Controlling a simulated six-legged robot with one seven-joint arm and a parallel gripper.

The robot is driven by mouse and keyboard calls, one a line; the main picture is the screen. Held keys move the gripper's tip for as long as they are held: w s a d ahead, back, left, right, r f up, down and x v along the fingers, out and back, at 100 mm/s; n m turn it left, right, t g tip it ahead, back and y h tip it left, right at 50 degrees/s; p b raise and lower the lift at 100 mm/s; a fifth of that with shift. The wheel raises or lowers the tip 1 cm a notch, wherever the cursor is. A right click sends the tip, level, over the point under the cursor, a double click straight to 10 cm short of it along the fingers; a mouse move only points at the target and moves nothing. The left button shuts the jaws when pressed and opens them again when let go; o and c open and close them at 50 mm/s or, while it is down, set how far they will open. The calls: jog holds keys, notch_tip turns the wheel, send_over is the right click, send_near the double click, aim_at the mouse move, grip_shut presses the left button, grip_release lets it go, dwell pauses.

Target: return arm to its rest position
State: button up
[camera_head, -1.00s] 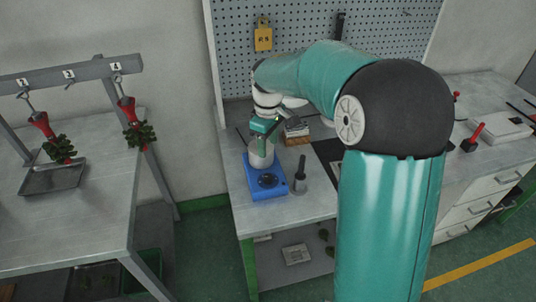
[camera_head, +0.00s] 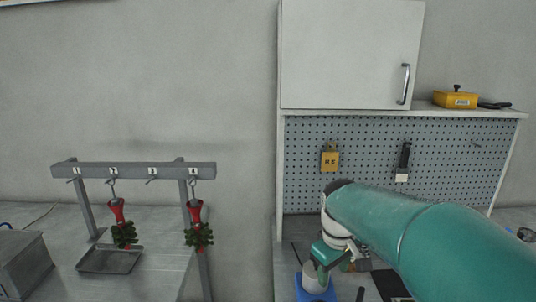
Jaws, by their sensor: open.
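My teal arm (camera_head: 420,235) reaches in from the lower right toward the workbench. My gripper (camera_head: 321,272) is small and partly hidden at its end, pointing down and open. It is at a whitish cup (camera_head: 314,283) on a blue device (camera_head: 303,293) near the bottom edge of the picture. Whether a finger touches the cup cannot be told.
A pegboard (camera_head: 440,150) and wall cabinet (camera_head: 350,55) stand behind the arm. A dark upright tool (camera_head: 360,294) is right of the cup.

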jog(key=s+r+m+t, duration=0.1)
jog(key=s+m+t, duration=0.1)
jog(key=s, duration=0.7)
jog(key=s+r+m+t, duration=0.1)
jog(key=s+m, duration=0.3)
jog(key=s, duration=0.6)
jog(key=shift+r+m+t+y, duration=0.25)
jog(key=shift+m+t+y, duration=0.05)
jog(key=shift+t, duration=0.2)
jog(key=shift+d, duration=0.1)
